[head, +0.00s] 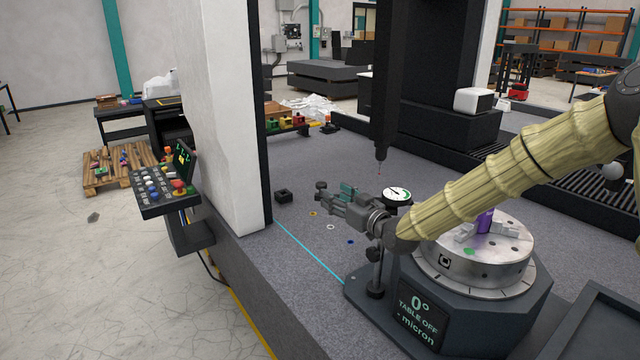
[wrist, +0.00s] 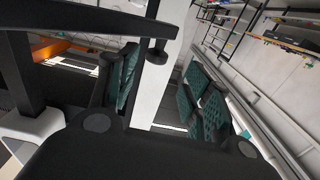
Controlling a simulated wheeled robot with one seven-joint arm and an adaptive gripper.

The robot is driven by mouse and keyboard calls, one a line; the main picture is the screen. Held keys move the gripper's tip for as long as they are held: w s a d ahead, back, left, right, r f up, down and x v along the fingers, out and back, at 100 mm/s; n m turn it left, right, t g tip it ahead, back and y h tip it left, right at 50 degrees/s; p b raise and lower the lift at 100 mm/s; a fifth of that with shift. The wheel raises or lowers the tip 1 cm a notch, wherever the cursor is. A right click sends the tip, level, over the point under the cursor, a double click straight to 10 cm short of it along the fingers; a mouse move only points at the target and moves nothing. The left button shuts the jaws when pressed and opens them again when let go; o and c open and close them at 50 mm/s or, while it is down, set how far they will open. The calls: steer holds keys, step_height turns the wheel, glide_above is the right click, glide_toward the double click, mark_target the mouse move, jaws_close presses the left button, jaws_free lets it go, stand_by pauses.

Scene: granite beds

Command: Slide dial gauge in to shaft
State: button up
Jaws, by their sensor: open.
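The dial gauge (head: 397,195), with a round white face and dark rim, shows in the head view just right of my gripper's body. My gripper (head: 340,198) points left above the granite and is open; its teal-padded fingers also show apart and empty in the wrist view (wrist: 160,88). A dark upright post with knobs (head: 375,268), possibly the shaft, stands below my wrist beside the rotary table. My wrist hides its upper part. Whether the gauge touches the post cannot be told. A black bar with a knob (wrist: 157,50) crosses the wrist view; I cannot tell what it belongs to.
The round metal table (head: 480,262), with a purple part (head: 485,221), stands right of the post. A black probe column (head: 387,90) hangs behind my gripper. A white pillar (head: 225,110) stands left. Small rings and a dark block (head: 284,196) lie on the granite (head: 300,228).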

mark_target(324, 186)
steer(key=x, duration=0.2)
steer(key=p+x, duration=0.1)
steer(key=x, duration=0.1)
steer(key=p+x, duration=0.1)
steer(key=x, duration=0.2)
steer(key=shift+w+d, duration=0.3)
steer(key=shift+a+r, duration=0.25)
steer(key=shift+r, duration=0.05)
steer(key=shift+w+a+f, duration=0.15)
steer(key=shift+w+f, duration=0.15)
steer(key=shift+w, duration=0.1)
steer(key=shift+s+r, duration=0.2)
steer(key=shift+s, duration=0.05)
steer(key=c, duration=0.6)
jaws_close()
steer(key=shift+f, duration=0.1)
